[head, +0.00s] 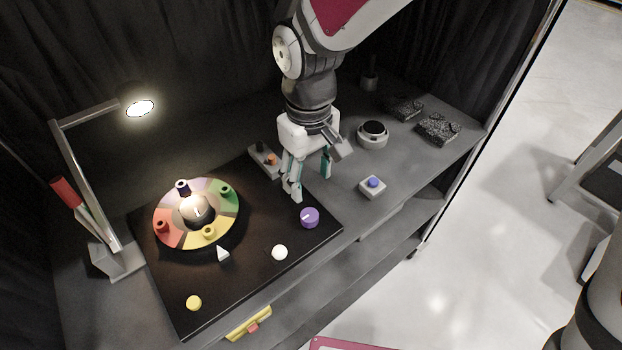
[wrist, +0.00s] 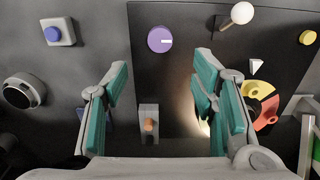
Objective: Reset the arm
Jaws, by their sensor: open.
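My gripper (head: 309,180) hangs from the arm, pointing down above the right back part of the black panel (head: 215,290). Its teal-lined fingers are spread and empty. In the wrist view my gripper (wrist: 160,80) shows a finger on each side. A grey switch box with an orange knob (wrist: 149,124) shows between the fingers, and a purple dial (wrist: 161,39) lies past the tips. In the head view the purple dial (head: 310,217) is just in front of and right of the fingers, with the orange-knobbed box (head: 271,159) behind them to the left.
A colour wheel (head: 228,225) with several pegs sits on the panel under a lit lamp (head: 140,108). A white ball (head: 280,253) and a yellow button (head: 194,303) are near the front. A blue button box (head: 373,186) and a round device (head: 372,135) stand right of my gripper.

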